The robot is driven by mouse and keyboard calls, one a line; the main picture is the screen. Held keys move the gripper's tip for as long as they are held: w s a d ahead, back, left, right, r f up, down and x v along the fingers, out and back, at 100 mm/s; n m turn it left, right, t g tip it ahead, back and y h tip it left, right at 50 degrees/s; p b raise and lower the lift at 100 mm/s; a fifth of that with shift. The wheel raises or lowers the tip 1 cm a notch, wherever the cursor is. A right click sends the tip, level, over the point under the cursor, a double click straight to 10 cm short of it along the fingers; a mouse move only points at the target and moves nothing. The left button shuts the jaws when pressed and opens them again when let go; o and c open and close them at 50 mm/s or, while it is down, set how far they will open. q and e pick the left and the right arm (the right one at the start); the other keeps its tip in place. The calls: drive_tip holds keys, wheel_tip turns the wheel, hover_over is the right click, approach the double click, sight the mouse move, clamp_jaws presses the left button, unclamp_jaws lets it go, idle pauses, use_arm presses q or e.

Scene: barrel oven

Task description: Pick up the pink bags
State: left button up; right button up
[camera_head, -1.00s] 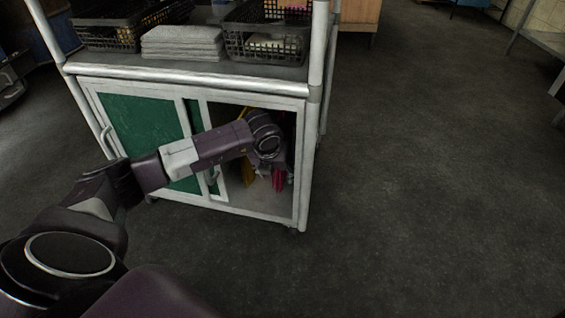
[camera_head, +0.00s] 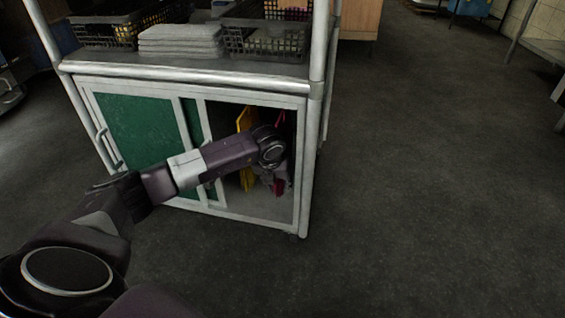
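A pink-red item (camera_head: 281,186), probably a pink bag, shows in small part inside the open right side of the cabinet (camera_head: 190,74). It is mostly hidden behind my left wrist. My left arm reaches from the lower left into the cabinet opening. My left gripper (camera_head: 270,180) is beside the pink item, under the wrist, and its fingers are too hidden and small to tell whether they are open or touching it. My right gripper is not in view.
A yellow item (camera_head: 246,177) stands upright in the cabinet, left of the pink one. Green sliding doors (camera_head: 140,130) cover the left side. Black baskets (camera_head: 262,42) and folded grey cloths (camera_head: 181,40) sit on top.

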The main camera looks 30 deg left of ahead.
use_arm(q)
drive_tip(key=c, duration=0.6)
drive_tip(key=shift+r, duration=0.1)
drive_tip(key=shift+c, duration=0.2)
